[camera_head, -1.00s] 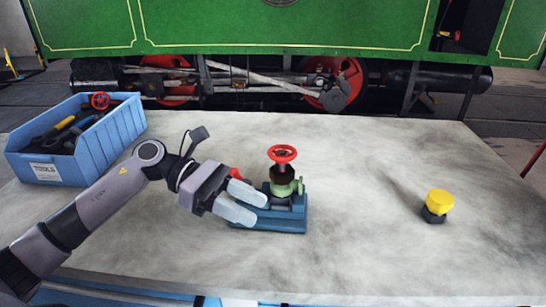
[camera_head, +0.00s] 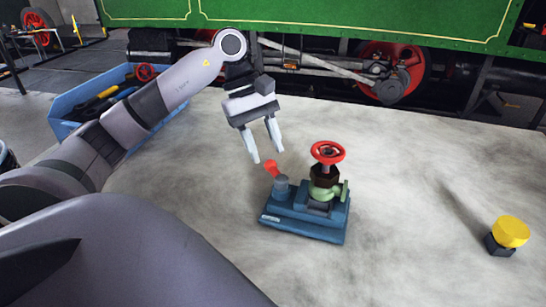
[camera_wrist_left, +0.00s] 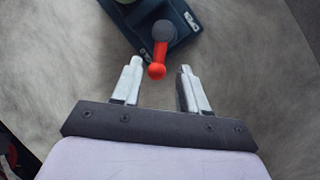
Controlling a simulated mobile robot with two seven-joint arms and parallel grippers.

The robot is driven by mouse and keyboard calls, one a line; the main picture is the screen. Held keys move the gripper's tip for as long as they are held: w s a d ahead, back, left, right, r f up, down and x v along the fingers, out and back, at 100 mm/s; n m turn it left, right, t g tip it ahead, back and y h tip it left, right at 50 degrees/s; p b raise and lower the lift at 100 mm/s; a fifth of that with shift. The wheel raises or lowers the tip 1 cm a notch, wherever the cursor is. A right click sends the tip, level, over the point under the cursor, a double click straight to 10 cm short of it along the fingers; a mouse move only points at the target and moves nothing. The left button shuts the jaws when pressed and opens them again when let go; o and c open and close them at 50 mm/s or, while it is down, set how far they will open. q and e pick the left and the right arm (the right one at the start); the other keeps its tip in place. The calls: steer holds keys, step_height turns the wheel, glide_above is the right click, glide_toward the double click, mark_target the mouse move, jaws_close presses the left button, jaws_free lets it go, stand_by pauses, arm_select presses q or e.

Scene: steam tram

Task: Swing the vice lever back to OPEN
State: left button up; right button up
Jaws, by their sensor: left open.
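The blue vice (camera_head: 300,219) stands on the grey bench top and holds a green valve body (camera_head: 327,192) with a red handwheel (camera_head: 328,152). The vice lever ends in a red knob (camera_head: 271,168) at the vice's left end. My left gripper (camera_head: 265,155) is open and empty, its fingers pointing down just above and behind the red knob. In the left wrist view the red lever (camera_wrist_left: 158,62) reaches toward the gap between the open fingertips (camera_wrist_left: 158,68), with no visible contact. My right gripper is not in view.
A blue tool crate (camera_head: 68,105) stands at the back left, partly behind my left arm. A yellow-topped button (camera_head: 510,232) stands at the right. The bench between vice and button is clear. A green steam tram stands behind.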

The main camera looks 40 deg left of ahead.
mark_target(273, 169)
arm_select(q)
steer(key=shift+x, duration=1.85)
jaws_close()
